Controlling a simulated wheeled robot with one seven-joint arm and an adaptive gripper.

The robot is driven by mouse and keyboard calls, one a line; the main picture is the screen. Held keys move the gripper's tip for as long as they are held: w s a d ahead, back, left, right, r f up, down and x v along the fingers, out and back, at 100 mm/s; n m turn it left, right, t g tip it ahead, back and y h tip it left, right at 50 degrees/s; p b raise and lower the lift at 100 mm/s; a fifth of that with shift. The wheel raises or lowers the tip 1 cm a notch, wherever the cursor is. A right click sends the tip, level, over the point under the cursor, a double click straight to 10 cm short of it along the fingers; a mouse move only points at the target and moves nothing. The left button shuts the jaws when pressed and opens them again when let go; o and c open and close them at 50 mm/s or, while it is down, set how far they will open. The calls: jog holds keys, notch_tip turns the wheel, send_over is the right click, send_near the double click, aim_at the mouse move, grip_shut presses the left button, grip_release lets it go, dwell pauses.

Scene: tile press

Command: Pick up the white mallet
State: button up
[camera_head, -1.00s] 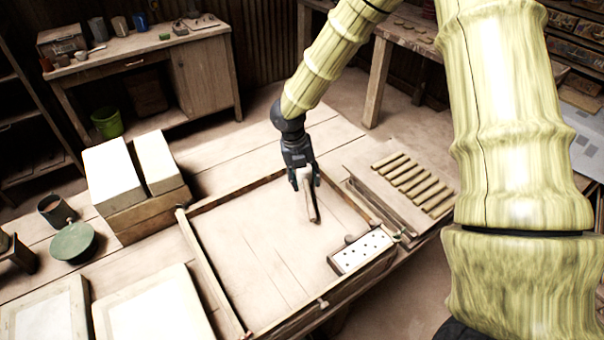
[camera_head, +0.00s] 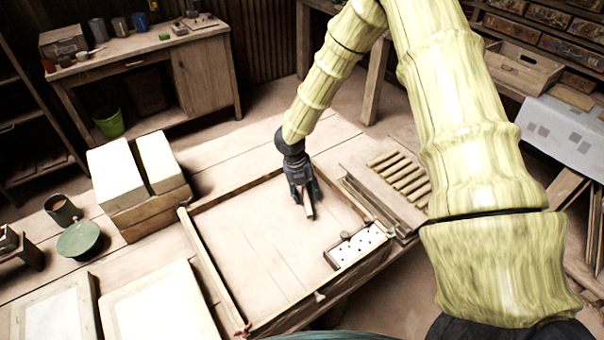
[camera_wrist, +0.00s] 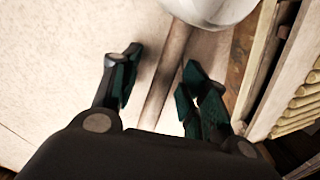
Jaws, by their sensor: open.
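The white mallet shows in the wrist view with its rounded white head (camera_wrist: 212,8) at the top edge, partly cut off. Its brown handle (camera_wrist: 172,62) runs down from the head between my two dark green fingers. My gripper (camera_wrist: 162,70) is open around the handle, with a gap visible on the left side and the right finger closer to it. In the head view my gripper (camera_head: 305,207) points down inside the wooden frame tray (camera_head: 193,238), near its far right part. There the mallet is mostly hidden by my gripper.
A white block with dark holes (camera_head: 358,246) sits in the tray's right corner. A rack of wooden strips (camera_head: 402,178) lies just right of the tray. White blocks (camera_head: 115,172) stand to the left, beside a green round lid (camera_head: 79,240). The tray's middle is clear.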

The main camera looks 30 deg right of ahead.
jog(key=shift+s, duration=0.25)
jog(key=shift+w+f, duration=0.1)
jog(key=shift+f, duration=0.05)
jog(key=shift+c, duration=0.5)
jog(key=c, duration=0.4)
grip_shut()
jog(key=shift+r, duration=0.2)
